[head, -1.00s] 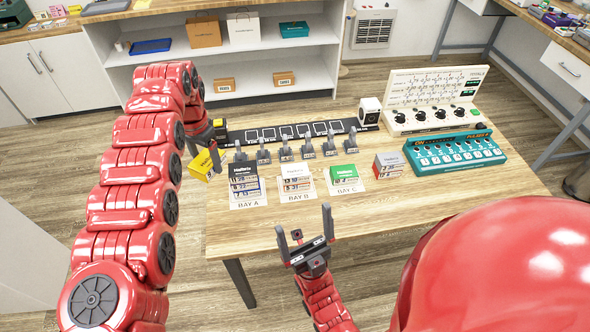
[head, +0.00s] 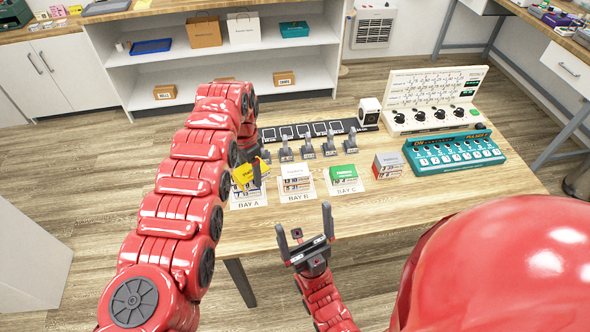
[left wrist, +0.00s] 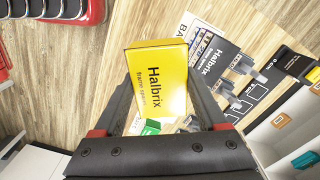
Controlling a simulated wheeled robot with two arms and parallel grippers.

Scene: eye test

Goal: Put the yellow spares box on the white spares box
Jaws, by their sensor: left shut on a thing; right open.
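My left gripper (head: 257,172) is shut on the yellow spares box (head: 243,177), which is tilted in the head view, in front of the Bay A stack. In the left wrist view the yellow box (left wrist: 160,82) sits between the fingers, its "Halbrix" label showing. The white spares box (head: 296,171) tops the stack on the Bay B card, just right of the yellow box. The gap in height between the yellow box and the Bay A stack is unclear. My right gripper (head: 304,224) is open and empty near the table's front edge.
The dark Halbrix box (left wrist: 225,62) on Bay A shows in the left wrist view. A green box (head: 344,172) tops Bay C; a grey-topped stack (head: 388,166) stands further right. Upright grey clamps (head: 308,150) line up behind. A teal panel (head: 455,153) stands at right.

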